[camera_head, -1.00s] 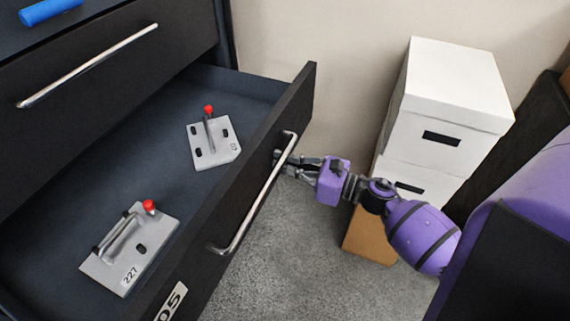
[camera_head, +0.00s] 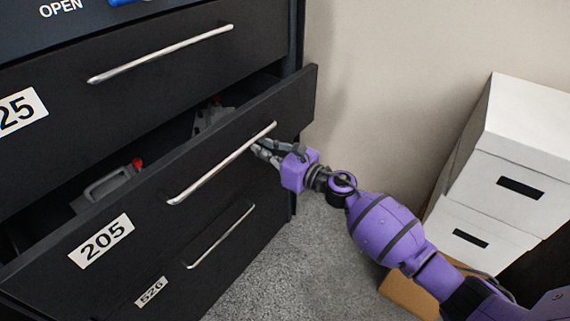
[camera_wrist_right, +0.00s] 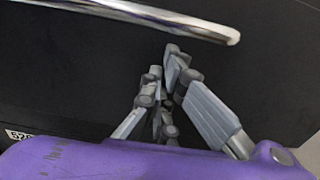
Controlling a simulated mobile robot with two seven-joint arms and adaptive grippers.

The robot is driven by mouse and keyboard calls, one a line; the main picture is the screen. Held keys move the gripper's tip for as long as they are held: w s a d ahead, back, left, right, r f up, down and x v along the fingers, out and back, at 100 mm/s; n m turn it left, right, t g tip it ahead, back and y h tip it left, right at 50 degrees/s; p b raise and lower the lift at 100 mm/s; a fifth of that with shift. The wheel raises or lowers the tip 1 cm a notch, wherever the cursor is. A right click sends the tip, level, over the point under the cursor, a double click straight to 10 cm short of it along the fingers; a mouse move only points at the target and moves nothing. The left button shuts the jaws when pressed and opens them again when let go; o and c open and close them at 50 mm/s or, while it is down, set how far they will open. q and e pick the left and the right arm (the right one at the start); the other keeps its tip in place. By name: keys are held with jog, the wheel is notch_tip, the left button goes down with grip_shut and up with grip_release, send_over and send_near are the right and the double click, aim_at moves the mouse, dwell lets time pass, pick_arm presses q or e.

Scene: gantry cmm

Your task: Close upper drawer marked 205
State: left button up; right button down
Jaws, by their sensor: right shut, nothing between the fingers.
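The drawer marked 205 (camera_head: 100,240) is partly open in the head view, with a narrow gap above its black front. Its silver bar handle (camera_head: 222,165) also crosses the top of the right wrist view (camera_wrist_right: 150,14). Two grey metal fixtures with red knobs, one at the front (camera_head: 108,184) and one further back (camera_head: 210,119), show partly inside. My purple right gripper (camera_head: 262,150) is shut and empty at the drawer front, by the right end of the handle. In the wrist view its fingertips (camera_wrist_right: 172,75) are at the black front below the handle; contact is not clear. My left gripper is out of view.
A shut drawer with a label ending in 25 (camera_head: 20,110) is above, and a drawer marked 526 (camera_head: 150,291) is below. Grey carpet lies between.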

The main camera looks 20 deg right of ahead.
jog(key=b+x, duration=0.3)
jog(key=x, duration=0.7)
jog(key=shift+w+a+f, duration=0.15)
jog(key=shift+w+a, duration=0.45)
jog(key=shift+w, duration=0.2)
jog(key=shift+r, duration=0.2)
